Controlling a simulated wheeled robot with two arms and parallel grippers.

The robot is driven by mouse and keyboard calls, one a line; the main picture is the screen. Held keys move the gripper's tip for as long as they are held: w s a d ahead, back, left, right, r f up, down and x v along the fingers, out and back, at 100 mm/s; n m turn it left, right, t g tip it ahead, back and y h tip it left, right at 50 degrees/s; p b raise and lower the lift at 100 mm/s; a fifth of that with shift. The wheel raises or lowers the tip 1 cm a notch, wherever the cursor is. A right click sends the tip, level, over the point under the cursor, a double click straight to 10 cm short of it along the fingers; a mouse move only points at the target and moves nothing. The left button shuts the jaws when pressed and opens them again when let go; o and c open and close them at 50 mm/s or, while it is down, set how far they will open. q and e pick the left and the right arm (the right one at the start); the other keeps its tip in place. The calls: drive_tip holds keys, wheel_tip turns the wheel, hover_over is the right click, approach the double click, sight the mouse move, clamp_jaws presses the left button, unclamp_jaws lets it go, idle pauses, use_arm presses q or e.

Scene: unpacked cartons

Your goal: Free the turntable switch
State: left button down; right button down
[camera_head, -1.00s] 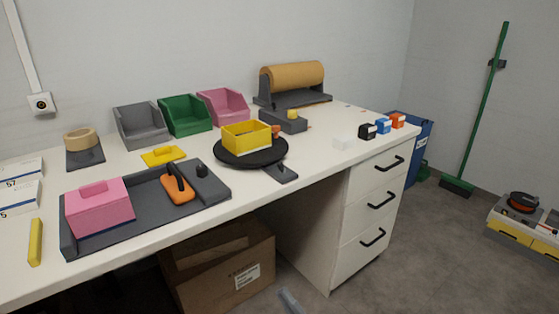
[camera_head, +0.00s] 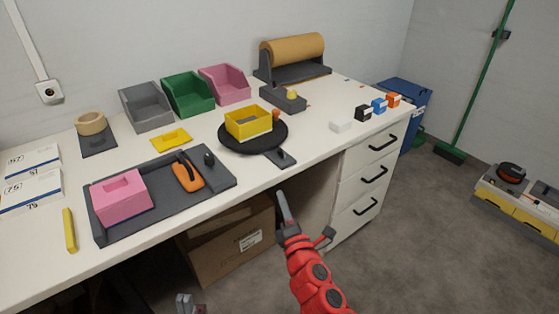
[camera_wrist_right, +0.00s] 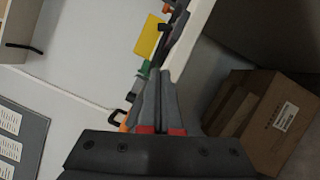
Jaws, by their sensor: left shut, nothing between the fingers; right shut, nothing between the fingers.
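The black round turntable (camera_head: 238,146) stands near the desk's front edge. An open yellow box (camera_head: 249,127) sits on it, and this box seems to show in the right wrist view (camera_wrist_right: 149,37). A dark switch plate (camera_head: 287,162) with a small black knob (camera_head: 281,153) sticks out from the turntable toward the front edge; where they meet is partly hidden. My right gripper (camera_head: 281,194) is shut and empty, pointing up in front of the desk, below and apart from the switch. Its shut fingers show in the right wrist view (camera_wrist_right: 158,78). My left gripper (camera_head: 184,299) is shut and empty at the bottom edge, below the desk.
A grey tray (camera_head: 112,233) with a pink box (camera_head: 122,205) and an orange-handled tool (camera_head: 187,177) lies left of the turntable. A grey block (camera_head: 284,99) stands behind it. Small coloured boxes (camera_head: 379,106) stand right. A cardboard carton (camera_head: 218,250) is under the desk.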

sight(273, 175)
drive_tip(key=x, duration=0.9)
drive_tip(key=shift+w+a, duration=0.1)
drive_tip(key=shift+w, duration=0.25)
drive_tip(key=shift+w+d+r+p, duration=0.1)
drive_tip(key=shift+w+d+r, duration=0.15)
drive_tip(key=shift+w, duration=0.35)
drive_tip(key=shift+w+d+r+p, duration=0.2)
drive_tip(key=shift+w+d, duration=0.15)
drive_tip(key=shift+w, duration=0.25)
drive_tip(key=shift+w+d+r+p, duration=0.1)
drive_tip(key=shift+w+d+r, duration=0.15)
drive_tip(key=shift+w, duration=0.35)
